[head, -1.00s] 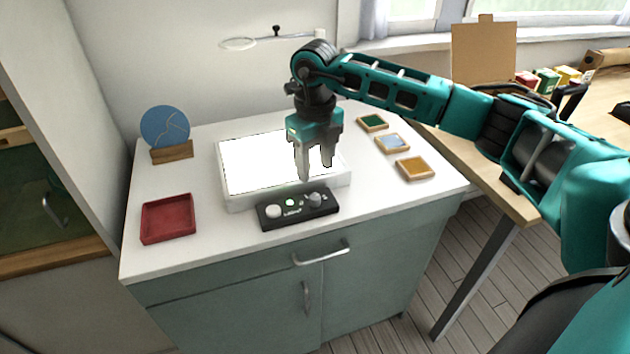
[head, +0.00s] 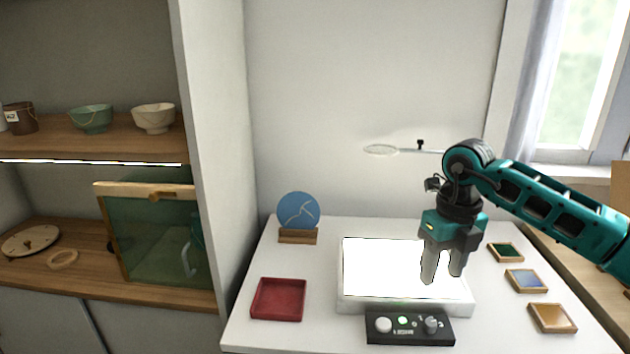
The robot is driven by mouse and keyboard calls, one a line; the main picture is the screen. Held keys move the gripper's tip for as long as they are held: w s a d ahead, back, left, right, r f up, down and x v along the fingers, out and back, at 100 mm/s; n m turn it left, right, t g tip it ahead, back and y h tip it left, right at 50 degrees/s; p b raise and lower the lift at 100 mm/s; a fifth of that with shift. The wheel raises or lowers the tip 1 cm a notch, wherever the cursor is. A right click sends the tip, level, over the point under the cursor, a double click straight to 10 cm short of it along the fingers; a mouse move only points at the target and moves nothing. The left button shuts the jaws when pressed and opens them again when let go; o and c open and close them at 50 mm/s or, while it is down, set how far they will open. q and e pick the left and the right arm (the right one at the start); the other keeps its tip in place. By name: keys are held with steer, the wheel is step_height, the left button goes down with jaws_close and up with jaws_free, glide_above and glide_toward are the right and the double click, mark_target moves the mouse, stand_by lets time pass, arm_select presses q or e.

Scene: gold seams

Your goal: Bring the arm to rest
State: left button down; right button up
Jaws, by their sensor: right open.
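My right gripper (head: 442,272) points down over the right part of the lit white light panel (head: 352,306). Its two fingers are apart with nothing between them. My right arm reaches in from the right edge of the head view. My left gripper is not in view.
A black control box (head: 408,340) sits in front of the panel. A red tray (head: 278,300), a blue disc (head: 298,211) on a wooden stand (head: 297,237) and small framed tiles (head: 526,281) flank it. A magnifier (head: 381,150) is behind. Shelves with bowls (head: 153,117) stand left.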

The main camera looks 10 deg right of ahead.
steer(key=s+a+f+y, duration=0.2)
steer(key=a+y, duration=0.1)
steer(key=a, duration=0.3)
steer(key=s+a+f+n+g+y, duration=0.1)
steer(key=a+f+y, duration=0.15)
steer(key=a, duration=0.35)
steer(key=s+a+f+y, duration=0.1)
steer(key=s+a+y, duration=0.15)
steer(key=a, duration=0.45)
steer(key=s+a+r+m+t+y, duration=0.2)
steer(key=a+r+m+t+y, duration=0.3)
steer(key=a+m+y, duration=0.45)
steer(key=w+d+f+m+t+h, duration=0.1)
steer(key=d+f+m+t+h, duration=1.05)
steer(key=m, duration=0.65)
steer(key=s+d+f+m+g+h, duration=0.4)
steer(key=s+f+m, duration=0.4)
steer(key=s+f, duration=0.4)
steer(key=shift+d+f+m+g, duration=0.35)
steer(key=shift+d+f, duration=0.2)
steer(key=shift+d, duration=0.15)
steer(key=shift+c, duration=0.9)
steer(key=shift+d, duration=0.1)
